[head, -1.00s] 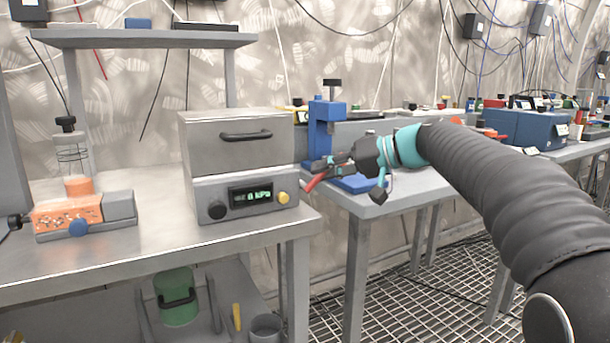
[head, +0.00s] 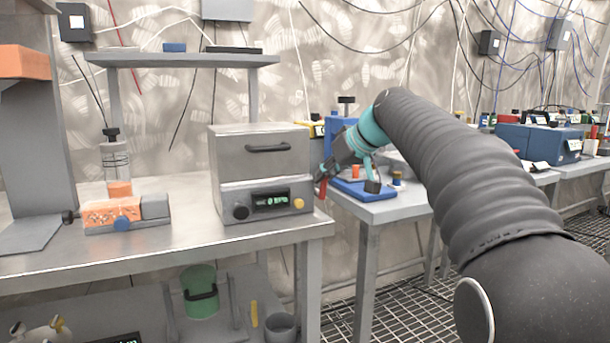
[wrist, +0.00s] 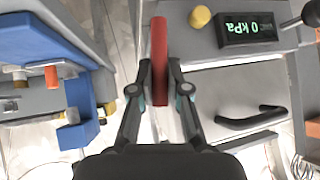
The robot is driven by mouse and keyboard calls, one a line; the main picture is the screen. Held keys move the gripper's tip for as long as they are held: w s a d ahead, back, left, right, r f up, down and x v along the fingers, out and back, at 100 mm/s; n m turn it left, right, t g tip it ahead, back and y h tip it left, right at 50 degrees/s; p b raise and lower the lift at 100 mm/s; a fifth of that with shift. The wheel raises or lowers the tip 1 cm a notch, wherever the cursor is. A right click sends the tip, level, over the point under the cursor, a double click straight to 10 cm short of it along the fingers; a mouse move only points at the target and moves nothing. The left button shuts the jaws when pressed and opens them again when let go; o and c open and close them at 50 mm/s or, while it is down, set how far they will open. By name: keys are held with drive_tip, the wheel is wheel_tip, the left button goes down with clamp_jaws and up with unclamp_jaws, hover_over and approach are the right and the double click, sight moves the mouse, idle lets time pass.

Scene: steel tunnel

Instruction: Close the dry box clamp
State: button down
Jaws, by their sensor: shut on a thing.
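The dry box (head: 262,165) is a grey metal box on the steel bench, with a lid that looks down, a black handle and a green-lit display. It shows upside down in the wrist view (wrist: 245,85), its display reading 0 kPa. The red clamp lever (wrist: 159,50) sits beside the box's side. My gripper (wrist: 160,82) has one finger on each side of the lever and is shut on it. In the head view my gripper (head: 329,174) points down at the box's right side, with a little red (head: 322,188) showing. The clamp's base is hidden.
An orange device (head: 112,212) with a syringe-like tube stands left of the box. A narrow gap separates the two benches.

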drive_tip(key=shift+r, duration=0.2)
idle(0.3)
drive_tip(key=c, duration=1.1)
unclamp_jaws()
drive_tip(key=shift+f, duration=0.15)
drive_tip(key=shift+c, duration=0.2)
drive_tip(key=v, duration=1.2)
drive_tip(key=shift+a, duration=0.15)
